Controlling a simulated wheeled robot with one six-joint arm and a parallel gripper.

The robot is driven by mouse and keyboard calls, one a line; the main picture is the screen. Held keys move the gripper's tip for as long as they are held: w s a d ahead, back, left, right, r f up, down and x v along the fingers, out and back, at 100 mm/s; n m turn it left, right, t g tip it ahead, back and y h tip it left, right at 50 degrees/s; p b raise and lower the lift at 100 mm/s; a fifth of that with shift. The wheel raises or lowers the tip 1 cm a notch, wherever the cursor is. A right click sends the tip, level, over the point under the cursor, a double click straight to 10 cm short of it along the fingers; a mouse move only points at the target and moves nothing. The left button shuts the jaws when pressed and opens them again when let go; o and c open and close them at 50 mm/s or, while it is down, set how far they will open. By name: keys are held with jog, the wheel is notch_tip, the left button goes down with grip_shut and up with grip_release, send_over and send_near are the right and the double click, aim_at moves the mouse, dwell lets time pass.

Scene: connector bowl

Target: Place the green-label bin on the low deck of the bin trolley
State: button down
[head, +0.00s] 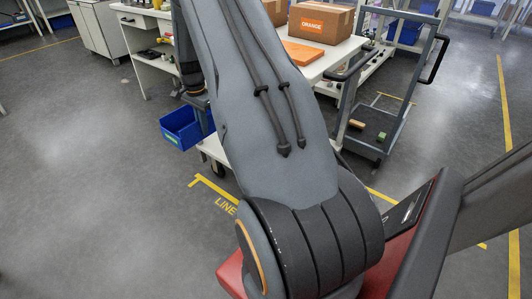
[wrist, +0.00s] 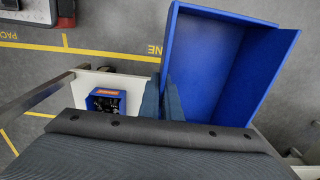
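The blue bin (head: 181,128) hangs above the floor left of the white low deck (head: 212,150) in the head view. A small greenish mark shows on its front. In the wrist view the open, empty bin (wrist: 225,65) fills the upper right. My gripper (wrist: 161,98) is shut on its left wall, a finger on each side. The white low deck (wrist: 77,118) lies below and left of the bin in the wrist view, with the bin apart from it. My arm hides much of the trolley in the head view.
A small blue bin (wrist: 106,101) with an orange-red label and dark parts sits on the low deck. A cardboard box (head: 320,22) and an orange board (head: 303,52) are on the white top. A grey cart (head: 378,128) stands to the right. Floor at left is clear.

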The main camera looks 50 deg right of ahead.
jog(key=w+d+f+m+b, duration=0.5)
jog(key=d+f+m+b, duration=0.35)
jog(key=b, duration=0.55)
jog(key=w+d+f+m+b, duration=0.6)
jog(key=d+m+b, duration=0.3)
jog(key=d+b, duration=0.45)
jog(key=shift+s+a+f+b, duration=0.1)
jog(key=shift+a+f+b, duration=0.1)
jog(key=shift+f+b, duration=1.2)
jog(key=shift+s+a+f+b, duration=0.15)
jog(key=shift+f+b, duration=0.75)
jog(key=shift+f, duration=1)
jog(key=shift+w+a+f+b, duration=0.1)
jog(key=shift+a+f+b, duration=0.1)
jog(key=shift+f+b, duration=1.2)
jog(key=shift+s+f+p, duration=0.1)
jog(key=shift+f+p, duration=0.25)
jog(key=shift+f, duration=0.05)
jog(key=c, duration=2)
grip_release()
jog(key=shift+r, duration=0.1)
notch_tip(320, 180, up, 8)
jog(key=p, duration=0.4)
jog(key=shift+f, duration=0.2)
